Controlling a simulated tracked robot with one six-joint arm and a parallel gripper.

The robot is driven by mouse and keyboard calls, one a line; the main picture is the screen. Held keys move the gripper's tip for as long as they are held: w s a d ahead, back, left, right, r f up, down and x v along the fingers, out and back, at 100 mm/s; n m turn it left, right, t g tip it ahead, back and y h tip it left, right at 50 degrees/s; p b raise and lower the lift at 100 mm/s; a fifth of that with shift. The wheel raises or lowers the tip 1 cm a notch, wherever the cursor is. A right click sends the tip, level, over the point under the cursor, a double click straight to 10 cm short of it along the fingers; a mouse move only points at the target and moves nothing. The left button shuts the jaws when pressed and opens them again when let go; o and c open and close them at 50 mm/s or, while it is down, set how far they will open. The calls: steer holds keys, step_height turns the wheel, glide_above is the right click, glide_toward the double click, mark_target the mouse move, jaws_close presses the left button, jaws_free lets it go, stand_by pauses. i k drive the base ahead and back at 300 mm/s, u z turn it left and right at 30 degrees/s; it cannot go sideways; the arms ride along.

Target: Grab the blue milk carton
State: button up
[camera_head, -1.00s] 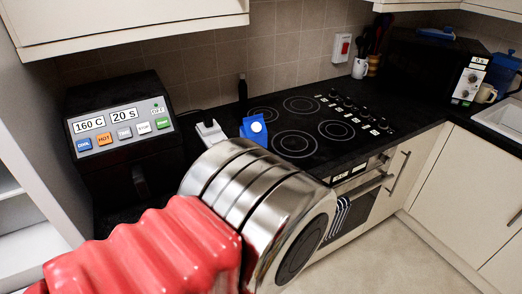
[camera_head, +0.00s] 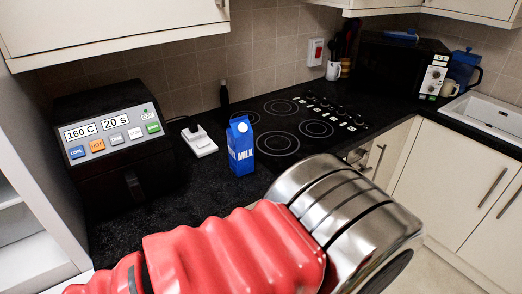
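The blue milk carton (camera_head: 240,146) stands upright on the black countertop (camera_head: 190,215), left of the hob. It has a white cap and white "MILK" lettering, and its front shows almost fully. My red and metal arm crosses the foreground, in front of and to the right of the carton, apart from it in the picture. My gripper is not in view.
A black air fryer (camera_head: 115,145) stands left of the carton, with a small white device (camera_head: 199,140) between them. The black hob (camera_head: 300,125) lies right; a microwave (camera_head: 400,68) and sink (camera_head: 490,118) are farther right. Cupboards (camera_head: 120,25) hang above.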

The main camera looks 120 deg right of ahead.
mark_target(239, 132)
steer(key=z, duration=3.85)
